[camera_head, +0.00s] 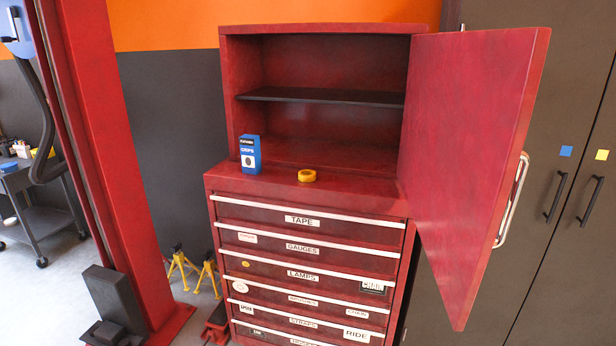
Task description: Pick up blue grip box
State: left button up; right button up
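The blue grip box (250,155) stands upright on the left part of the red tool cabinet's top ledge (228,181), in front of the open upper compartment. It is blue with a dark top band, white lettering and a pale patch holding a dark shape. Neither of my grippers shows in the head view.
The cabinet door (470,150) stands open and projects forward on the right. A black shelf (322,97) crosses the empty upper compartment. Labelled drawers below look shut. A red lift post (100,150) stands at left, with yellow jack stands (182,266) on the floor.

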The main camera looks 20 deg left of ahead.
aim_at(249, 145)
jog(key=i+z, duration=0.1)
jog(key=z, duration=0.3)
jog(key=j+z, duration=0.15)
jog(key=z, duration=0.25)
jog(key=i+j+z, duration=0.1)
jog(key=z, duration=0.3)
jog(key=j+z, duration=0.15)
jog(key=z, duration=0.3)
jog(key=j+z, duration=0.15)
jog(key=z, duration=0.25)
jog(key=i+j+z, duration=0.15)
jog(key=j, duration=0.4)
jog(key=j+z, duration=0.1)
jog(key=j, duration=0.5)
